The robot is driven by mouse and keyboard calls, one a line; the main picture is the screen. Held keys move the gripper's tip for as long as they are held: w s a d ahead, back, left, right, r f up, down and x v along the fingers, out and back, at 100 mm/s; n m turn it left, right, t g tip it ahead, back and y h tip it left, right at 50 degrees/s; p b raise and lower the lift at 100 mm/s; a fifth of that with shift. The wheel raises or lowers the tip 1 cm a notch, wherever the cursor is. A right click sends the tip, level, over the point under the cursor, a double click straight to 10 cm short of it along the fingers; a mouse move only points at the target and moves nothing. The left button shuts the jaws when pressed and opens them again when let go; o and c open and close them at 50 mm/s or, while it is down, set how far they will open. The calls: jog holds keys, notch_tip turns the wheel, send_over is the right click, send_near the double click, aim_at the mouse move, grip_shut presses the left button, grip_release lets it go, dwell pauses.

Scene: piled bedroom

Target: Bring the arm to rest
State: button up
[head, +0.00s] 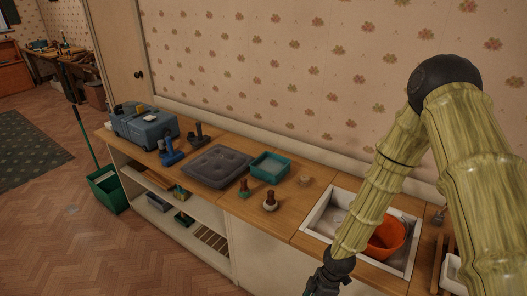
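My arm (385,190) has a yellow-green bamboo-like surface. It bends at a dark joint in the upper right, and its forearm slopes down to the left in front of the sink. My gripper (322,284) is a dark shape at the bottom edge of the view, in front of the counter's front side. Its fingers are small, dark and partly cut off, so whether they are open or shut does not show. No held object can be made out.
The wooden counter (330,240) bears a blue-grey machine (146,128), a dark cushion (218,166), a teal tray (270,168) and small knobbed items. An orange bowl (388,238) sits in the white-rimmed sink (318,222), partly behind my forearm. A green bin (108,190) stands on the open floor at left.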

jog(key=s+d+f+m+h+b, duration=0.1)
jog(key=s+d+f+m+b, duration=0.1)
jog(key=s+f+m, duration=0.3)
jog(key=s+d+f+m+t+h+b, duration=0.1)
jog(key=s+d+f+m, duration=0.4)
jog(key=s+m, duration=0.8)
jog(key=s+b, duration=0.1)
jog(key=s, duration=0.4)
jog(key=shift+s+f, duration=0.25)
jog(key=shift+s, duration=0.1)
